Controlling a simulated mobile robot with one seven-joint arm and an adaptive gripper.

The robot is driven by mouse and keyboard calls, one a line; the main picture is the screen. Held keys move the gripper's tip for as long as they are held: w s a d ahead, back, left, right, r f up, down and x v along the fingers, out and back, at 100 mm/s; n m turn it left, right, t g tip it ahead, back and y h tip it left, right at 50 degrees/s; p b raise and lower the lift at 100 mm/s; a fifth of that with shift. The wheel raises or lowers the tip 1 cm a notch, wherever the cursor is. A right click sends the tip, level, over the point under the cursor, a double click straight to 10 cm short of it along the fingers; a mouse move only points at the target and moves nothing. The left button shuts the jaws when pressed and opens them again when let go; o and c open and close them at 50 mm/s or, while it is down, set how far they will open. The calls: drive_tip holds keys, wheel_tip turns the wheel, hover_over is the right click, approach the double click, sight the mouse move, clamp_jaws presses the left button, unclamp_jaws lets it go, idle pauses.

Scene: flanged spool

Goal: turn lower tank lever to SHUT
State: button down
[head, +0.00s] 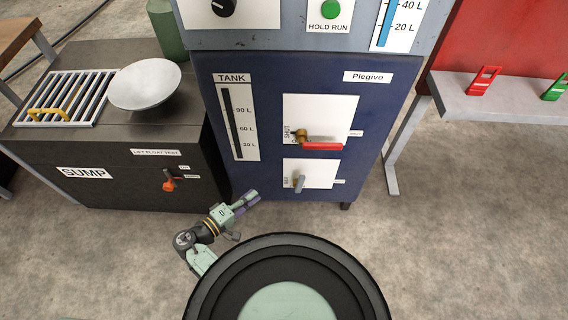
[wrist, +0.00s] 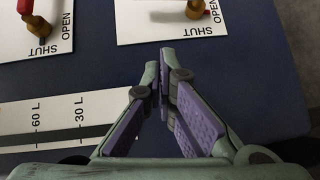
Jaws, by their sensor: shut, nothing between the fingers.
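The blue tank cabinet (head: 230,180) carries two white valve plates. The lower tank lever (head: 299,184) is on the lower plate (head: 321,173), short and greyish with a brass hub; its exact pointing is hard to tell. In the wrist view its brass hub (wrist: 195,9) is at the top edge, beside the words SHUT and OPEN, with the rest cut off. The upper lever (head: 322,146) is red and points right. My gripper (head: 254,195) is shut and empty, in front of the cabinet's lower left, apart from both levers. Its fingertips (wrist: 163,56) meet below the lower plate in the wrist view.
The tank gauge (head: 238,125) is left of the plates. The dark sump box (head: 100,185) with an orange lever (head: 168,184) stands at left. A grey bench (head: 500,105) with red and green clips is at right. Floor between is clear.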

sight(299, 181)
drive_tip(key=w+d+p, duration=0.1)
drive_tip(key=w+d, duration=0.5)
drive_tip(key=d, duration=0.5)
drive_tip(key=shift+w+f+h, duration=0.15)
drive_tip(key=shift+w+h, duration=0.05)
drive_tip(key=shift+h, duration=0.1)
drive_tip(key=shift+d, duration=0.15)
drive_tip(key=shift+d+r+m, duration=0.2)
drive_tip(key=shift+m, duration=0.2)
